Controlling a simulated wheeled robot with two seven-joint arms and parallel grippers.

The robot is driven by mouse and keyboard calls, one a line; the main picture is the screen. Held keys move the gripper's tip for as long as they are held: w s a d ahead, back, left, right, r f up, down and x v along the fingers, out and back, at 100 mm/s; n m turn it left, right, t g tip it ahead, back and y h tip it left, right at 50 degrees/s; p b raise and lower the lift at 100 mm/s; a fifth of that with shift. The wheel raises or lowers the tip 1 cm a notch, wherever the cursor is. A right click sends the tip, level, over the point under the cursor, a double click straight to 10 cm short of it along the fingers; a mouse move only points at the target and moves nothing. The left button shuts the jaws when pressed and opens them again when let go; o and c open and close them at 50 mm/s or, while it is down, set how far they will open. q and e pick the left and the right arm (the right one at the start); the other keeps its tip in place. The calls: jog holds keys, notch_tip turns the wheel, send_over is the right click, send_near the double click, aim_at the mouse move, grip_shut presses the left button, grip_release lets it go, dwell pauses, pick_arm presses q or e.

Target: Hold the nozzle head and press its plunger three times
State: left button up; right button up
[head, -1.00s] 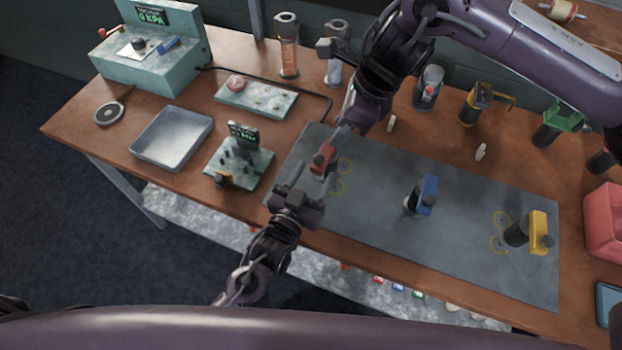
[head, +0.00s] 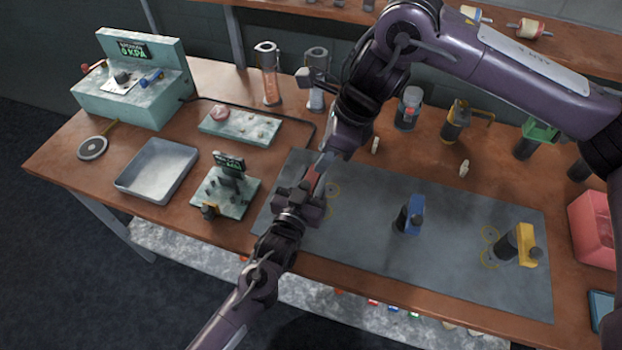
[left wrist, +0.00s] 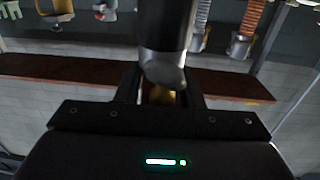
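The red nozzle head (head: 312,181) is up off the grey mat, between my two grippers in the head view. My right gripper (head: 322,168) reaches down from the upper right and appears shut on it. My left gripper (head: 302,190) comes from below and meets it from the near side. In the left wrist view a dark cylinder (left wrist: 165,40) with a greyish end stands between the left fingers (left wrist: 164,92), with a small yellowish part below it. Whether the fingers grip it is unclear. The plunger cannot be made out.
Left are a small gauge stand (head: 225,190), a metal tray (head: 157,170) and a pressure box (head: 135,85). Glass cylinders (head: 268,75) and bottles stand behind.

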aim_at(305, 184)
pick_arm(q)
grip_shut()
pick_arm(e)
jog(key=shift+a, duration=0.15)
jog(key=c, duration=0.3)
jog(key=a+n, duration=0.1)
jog(key=n, duration=0.1)
jog(key=s+a+n+h, duration=0.1)
jog(key=a+n, duration=0.1)
jog(key=a+n+g, duration=0.1)
jog(key=shift+s+a+f+n+h, duration=0.15)
jog(key=shift+a+f+n+h, duration=0.15)
jog(key=shift+n+h, duration=0.1)
grip_shut()
pick_arm(q)
jog(key=shift+a, duration=0.1)
pick_arm(e)
jog(key=shift+w+d+f+n+h, duration=0.15)
jog(key=shift+w+f+n+h, duration=0.2)
jog(key=shift+f+n, duration=0.55)
jog(key=shift+w+d+f+n+h, duration=0.1)
jog(key=shift+w+f+n+h, duration=0.35)
jog(key=shift+f, duration=0.7)
jog(key=shift+w+d+f+n+h, duration=0.2)
jog(key=shift+f+n+h, duration=0.1)
jog(key=shift+f+n, duration=0.65)
